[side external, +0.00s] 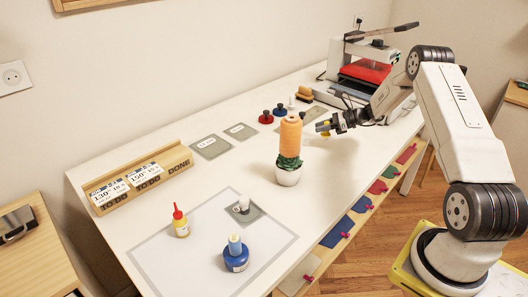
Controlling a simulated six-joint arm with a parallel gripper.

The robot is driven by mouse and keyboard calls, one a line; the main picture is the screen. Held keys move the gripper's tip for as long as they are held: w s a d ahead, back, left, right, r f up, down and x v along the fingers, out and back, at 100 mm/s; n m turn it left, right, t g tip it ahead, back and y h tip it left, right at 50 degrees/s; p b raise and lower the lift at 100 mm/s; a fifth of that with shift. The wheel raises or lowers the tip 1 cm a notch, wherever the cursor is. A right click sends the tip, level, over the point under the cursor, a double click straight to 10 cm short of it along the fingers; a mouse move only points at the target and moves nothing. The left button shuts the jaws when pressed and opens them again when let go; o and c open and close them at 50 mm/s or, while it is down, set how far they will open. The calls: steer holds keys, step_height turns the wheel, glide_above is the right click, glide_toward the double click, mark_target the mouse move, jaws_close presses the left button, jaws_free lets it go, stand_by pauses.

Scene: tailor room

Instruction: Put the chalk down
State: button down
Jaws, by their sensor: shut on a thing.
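My gripper (326,130) is at the right of the middle in the side external view, above the white table and to the right of an orange thread cone. It is shut on a small yellow piece, which looks like the chalk (326,134). Only a little of the chalk shows below the dark fingers. The chalk appears to be held above the table, though the exact height is hard to tell.
The orange cone (290,138) and a white plant pot (288,177) stand left of my gripper. Grey mats (210,147) lie behind. A heat press (368,75) stands at the back right.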

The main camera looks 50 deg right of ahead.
steer(key=shift+w+f, duration=0.1)
steer(key=shift+w+d+f, duration=0.15)
steer(key=shift+w+f, duration=0.1)
steer(key=shift+f, duration=1.55)
steer(key=shift+f, duration=0.15)
steer(key=shift+c, duration=2.4)
jaws_free()
